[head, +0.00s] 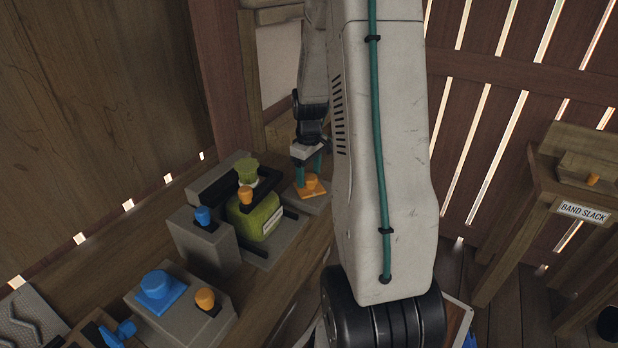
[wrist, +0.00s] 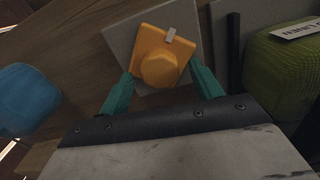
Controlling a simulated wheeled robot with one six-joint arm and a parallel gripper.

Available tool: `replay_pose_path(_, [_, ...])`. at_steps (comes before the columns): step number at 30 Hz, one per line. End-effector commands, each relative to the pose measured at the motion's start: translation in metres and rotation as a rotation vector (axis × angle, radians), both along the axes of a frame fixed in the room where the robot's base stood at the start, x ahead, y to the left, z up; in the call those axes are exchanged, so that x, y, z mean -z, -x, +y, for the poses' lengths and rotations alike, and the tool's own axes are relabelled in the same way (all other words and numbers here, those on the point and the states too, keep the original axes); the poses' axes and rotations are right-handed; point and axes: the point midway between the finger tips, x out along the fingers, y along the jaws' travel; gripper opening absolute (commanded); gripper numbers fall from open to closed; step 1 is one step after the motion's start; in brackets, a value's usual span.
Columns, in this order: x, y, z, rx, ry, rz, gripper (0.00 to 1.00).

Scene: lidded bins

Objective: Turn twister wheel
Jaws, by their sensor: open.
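An orange knob (head: 311,182) on a square orange plate sits on a grey block at the bench's far end. It also shows in the wrist view (wrist: 160,68), with a small grey tab on the plate's edge. No label names it as the twister wheel. My gripper (head: 307,166) points down at it, with its two teal fingers apart. In the wrist view the fingers (wrist: 162,88) stand on either side of the knob, with nothing held. I cannot tell whether they touch it. My arm hides part of the bench in the head view.
A green ribbed body (head: 258,214) in a dark frame stands left of the knob. A grey box with a blue knob (head: 203,215) and a larger blue knob (head: 157,286) are nearer. A wooden stand labelled "BAND SLACK" (head: 583,211) is at right. Plank walls close in the bench.

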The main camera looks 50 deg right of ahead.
Motion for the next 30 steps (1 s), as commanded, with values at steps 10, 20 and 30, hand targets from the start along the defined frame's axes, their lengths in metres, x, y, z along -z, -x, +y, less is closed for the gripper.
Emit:
replay_pose_path(10, [0.02,0.0,0.0,0.001,0.0,0.0,0.65])
replay_pose_path(20, [0.02,0.0,0.0,0.001,0.0,0.0,0.21])
replay_pose_path(30, [0.019,0.0,0.0,0.04,0.0,0.0,0.21])
